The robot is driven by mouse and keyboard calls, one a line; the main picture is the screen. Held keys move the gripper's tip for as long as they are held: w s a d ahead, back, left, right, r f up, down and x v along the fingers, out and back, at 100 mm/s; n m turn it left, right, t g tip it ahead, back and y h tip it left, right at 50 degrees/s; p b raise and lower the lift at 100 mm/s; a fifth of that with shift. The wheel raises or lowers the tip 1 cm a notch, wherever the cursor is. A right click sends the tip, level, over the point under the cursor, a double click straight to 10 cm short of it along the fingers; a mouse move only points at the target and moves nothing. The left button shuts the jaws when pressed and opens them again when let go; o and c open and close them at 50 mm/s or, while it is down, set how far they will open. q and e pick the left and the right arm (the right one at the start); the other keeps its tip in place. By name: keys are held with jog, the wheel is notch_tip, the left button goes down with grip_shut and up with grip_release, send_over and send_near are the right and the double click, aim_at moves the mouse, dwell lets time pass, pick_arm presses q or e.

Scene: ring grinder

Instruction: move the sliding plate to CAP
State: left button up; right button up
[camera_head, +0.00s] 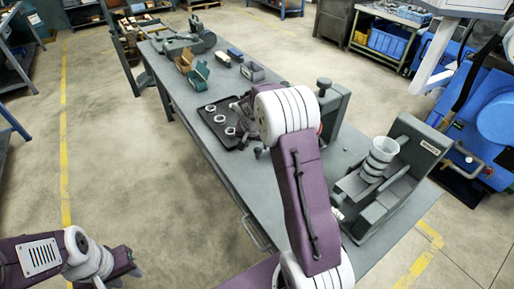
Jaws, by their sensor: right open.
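A grey machine (425,145) stands at the right end of the workbench, with a stack of pale round cups or rings (381,152) on it. A flat grey plate (362,187) lies low at the machine's front; I cannot tell for certain that it is the sliding plate. No CAP mark is readable. My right gripper (244,122) is open beside the right edge of a black tray, partly hidden by my own arm, and well left of the machine. My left gripper (125,268) is low at the bottom left, off the bench; its fingers are unclear.
The black tray (206,113) holds several metal rings. Small green and tan boxes (198,76) and a grey vise-like tool (185,42) stand farther back on the workbench (215,160). A dark upright block (335,105) stands behind my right arm. The floor left of the bench is clear.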

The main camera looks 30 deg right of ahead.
jog(key=v, duration=0.5)
